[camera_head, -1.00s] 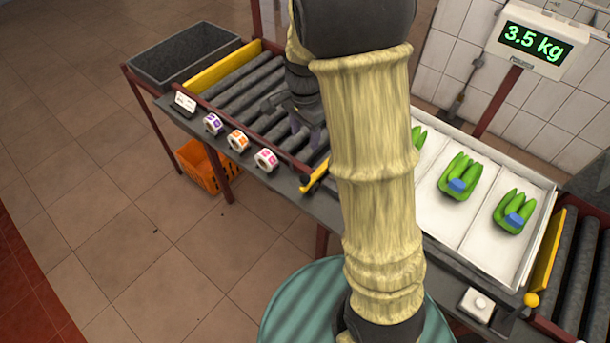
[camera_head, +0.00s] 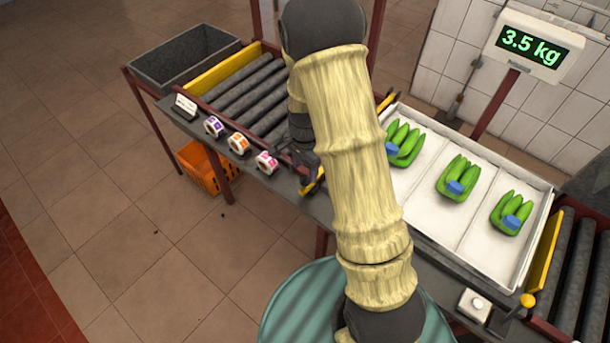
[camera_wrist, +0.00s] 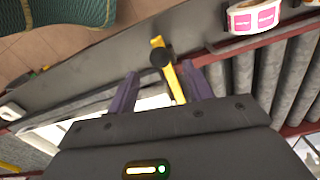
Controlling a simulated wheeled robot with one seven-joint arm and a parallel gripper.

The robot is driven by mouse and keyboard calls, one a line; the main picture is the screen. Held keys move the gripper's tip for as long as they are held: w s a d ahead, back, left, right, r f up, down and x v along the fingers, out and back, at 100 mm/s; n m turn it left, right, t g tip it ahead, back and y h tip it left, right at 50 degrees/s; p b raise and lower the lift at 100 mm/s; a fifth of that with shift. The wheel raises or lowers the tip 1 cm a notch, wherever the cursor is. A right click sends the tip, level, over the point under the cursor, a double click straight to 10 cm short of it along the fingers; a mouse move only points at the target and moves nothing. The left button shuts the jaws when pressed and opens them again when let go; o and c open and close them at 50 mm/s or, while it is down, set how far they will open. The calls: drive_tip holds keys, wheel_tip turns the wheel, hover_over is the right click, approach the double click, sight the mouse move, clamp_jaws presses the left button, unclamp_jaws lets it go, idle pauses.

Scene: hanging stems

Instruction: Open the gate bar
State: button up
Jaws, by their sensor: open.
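The yellow gate bar (camera_head: 315,183) lies across the line between the rollers and the white tray; my arm hides its middle. In the wrist view the gate bar (camera_wrist: 175,84) ends in a dark round knob (camera_wrist: 161,57) and a short yellow piece. My gripper (camera_wrist: 160,70) is open, with one purple finger on each side of the knob and bar; I cannot tell whether they touch. In the head view my gripper (camera_head: 303,165) is low at the bar's near end, partly hidden by my arm.
The tray (camera_head: 425,212) holds three green banana bunches with blue bands. Label rolls (camera_head: 238,143) stand along the near roller edge. A scale display (camera_head: 533,45) reads 3.5 kg. Another yellow plate (camera_head: 548,262) stands at the tray's right end. An orange crate (camera_head: 200,165) sits below.

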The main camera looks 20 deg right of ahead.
sight(305, 178)
drive_tip(key=shift+f+p, duration=0.3)
drive_tip(key=shift+f, duration=2.25)
drive_tip(key=c, duration=0.6)
drive_tip(key=shift+r, duration=0.1)
clamp_jaws()
